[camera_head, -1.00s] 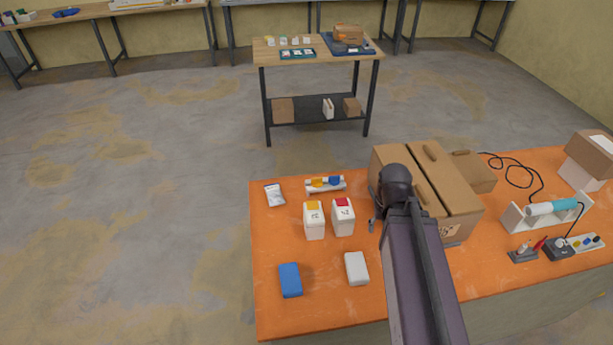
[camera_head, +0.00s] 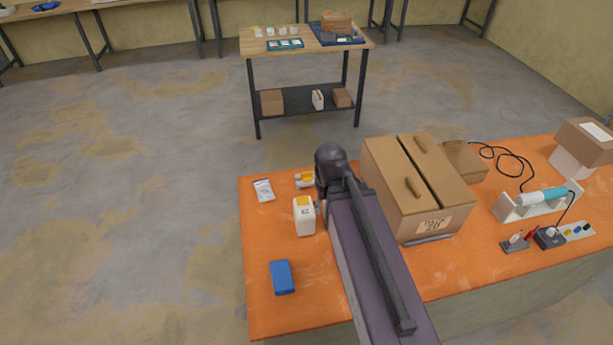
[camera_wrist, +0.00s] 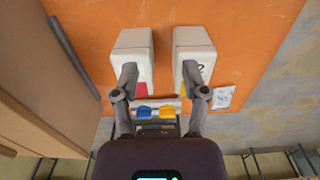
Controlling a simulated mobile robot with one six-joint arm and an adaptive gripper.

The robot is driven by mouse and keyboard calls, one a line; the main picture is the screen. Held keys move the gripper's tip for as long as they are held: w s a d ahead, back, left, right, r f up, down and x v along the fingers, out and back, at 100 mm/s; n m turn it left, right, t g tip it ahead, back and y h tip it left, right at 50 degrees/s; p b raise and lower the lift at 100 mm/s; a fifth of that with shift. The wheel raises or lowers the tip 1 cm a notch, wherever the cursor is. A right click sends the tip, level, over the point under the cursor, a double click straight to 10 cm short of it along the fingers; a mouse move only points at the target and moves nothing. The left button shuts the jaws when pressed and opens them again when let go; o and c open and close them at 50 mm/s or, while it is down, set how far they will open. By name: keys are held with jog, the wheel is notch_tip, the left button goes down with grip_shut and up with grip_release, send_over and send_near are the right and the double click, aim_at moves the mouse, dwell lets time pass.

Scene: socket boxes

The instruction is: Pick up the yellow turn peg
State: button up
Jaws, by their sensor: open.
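A yellow peg (camera_wrist: 167,112) sits beside a blue peg (camera_wrist: 145,113) on a small pale rack (camera_wrist: 112,107) in the wrist view. In the head view, the yellow peg (camera_head: 305,177) shows at the rack's left end, and my arm hides the blue one. My gripper (camera_wrist: 160,78) is open and empty, its two fingers wide apart. In the wrist picture the pegs lie below the fingertips, between the finger lines. The fingers overlap two white boxes in that picture; contact cannot be told. My fingers are hidden in the head view.
The yellow-topped white box (camera_head: 304,217) stands near the rack; the red-marked one (camera_wrist: 133,55) shows in the wrist view. A large cardboard box (camera_head: 415,190) stands right of my arm. A blue block (camera_head: 282,278) lies in front. The orange table's left front is mostly clear.

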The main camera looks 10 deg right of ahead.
jog(key=o, duration=0.4)
jog(key=shift+c, duration=0.2)
jog(key=r+p, duration=0.2)
send_over(307, 172)
jog(key=shift+s+a, duration=0.15)
jog(key=shift+f, duration=0.2)
notch_tip(307, 172, down, 8)
jog(key=b, duration=0.8)
jog(key=shift+f+b, duration=0.15)
jog(key=shift+b, duration=0.2)
jog(key=shift+f, duration=0.1)
jog(key=shift+f+b, duration=2.55)
jog(key=shift+b, duration=0.05)
jog(key=c, duration=0.8)
